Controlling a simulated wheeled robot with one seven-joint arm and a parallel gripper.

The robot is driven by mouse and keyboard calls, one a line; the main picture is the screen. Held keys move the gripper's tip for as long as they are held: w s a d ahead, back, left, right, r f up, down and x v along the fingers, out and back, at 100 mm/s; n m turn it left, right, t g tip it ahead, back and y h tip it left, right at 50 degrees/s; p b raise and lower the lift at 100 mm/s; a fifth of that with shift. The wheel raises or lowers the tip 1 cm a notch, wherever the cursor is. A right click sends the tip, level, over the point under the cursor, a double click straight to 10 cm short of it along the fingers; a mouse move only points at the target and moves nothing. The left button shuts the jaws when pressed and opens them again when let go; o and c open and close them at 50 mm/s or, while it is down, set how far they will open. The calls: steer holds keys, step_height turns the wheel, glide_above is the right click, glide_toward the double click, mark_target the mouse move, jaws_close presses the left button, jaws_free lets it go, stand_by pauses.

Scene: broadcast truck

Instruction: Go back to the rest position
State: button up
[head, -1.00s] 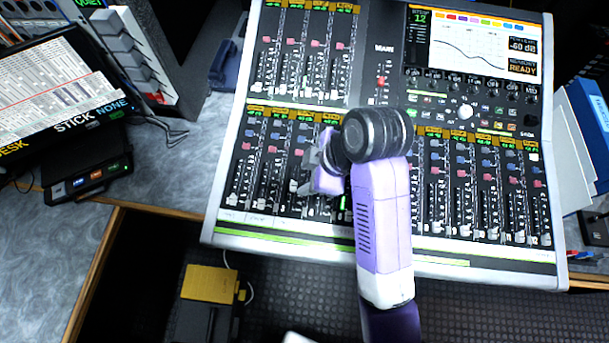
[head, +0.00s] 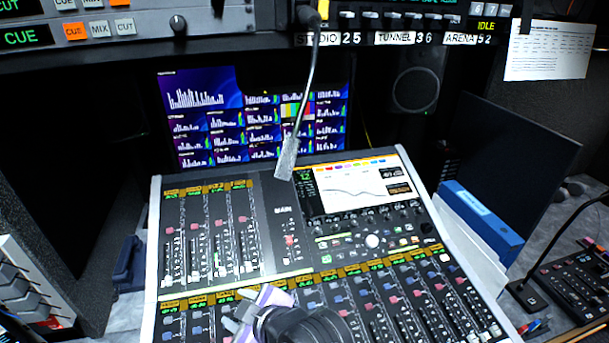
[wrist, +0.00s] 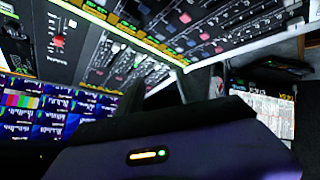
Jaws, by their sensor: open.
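My gripper (head: 240,312) shows at the bottom of the head view, over the lower part of the mixing console (head: 278,270). Its jaws are open and nothing shows between them. In the wrist view the two dark fingers (wrist: 196,84) stand apart, with the console (wrist: 150,55) beyond them. Whether the fingers touch the console cannot be told. My dark wrist and lilac hand cover part of the console's lower faders.
A gooseneck microphone (head: 309,85) hangs down above the console's back edge. A multi-picture monitor (head: 220,125) and a speaker (head: 415,88) stand behind. At right are a blue binder (head: 482,222) and a small panel with another gooseneck (head: 585,285).

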steer(key=s+d+m+t+h, duration=0.1)
steer(key=s+d+m+t, duration=0.2)
steer(key=d, duration=0.4)
steer(key=s+d+r+m+t+h, duration=0.1)
steer(key=s+d+m+t, duration=0.25)
steer(key=d, duration=0.25)
steer(key=s+d+m+t+h, duration=0.1)
steer(key=s+d+m+t, duration=0.15)
steer(key=d, duration=0.45)
steer(key=s+d+m+h, duration=0.1)
steer(key=s+d, duration=0.3)
steer(key=s, duration=0.4)
steer(key=s+d+m+g+h, duration=0.1)
steer(key=s+d, duration=0.3)
steer(key=s, duration=0.4)
steer(key=s+d+r+m+h, duration=0.1)
steer(key=s+d+m+h, duration=0.1)
steer(key=s, duration=0.7)
steer(key=d+m+b, duration=0.1)
steer(key=d, duration=0.1)
steer(key=shift+d+h, duration=0.4)
steer(key=shift+c, duration=0.2)
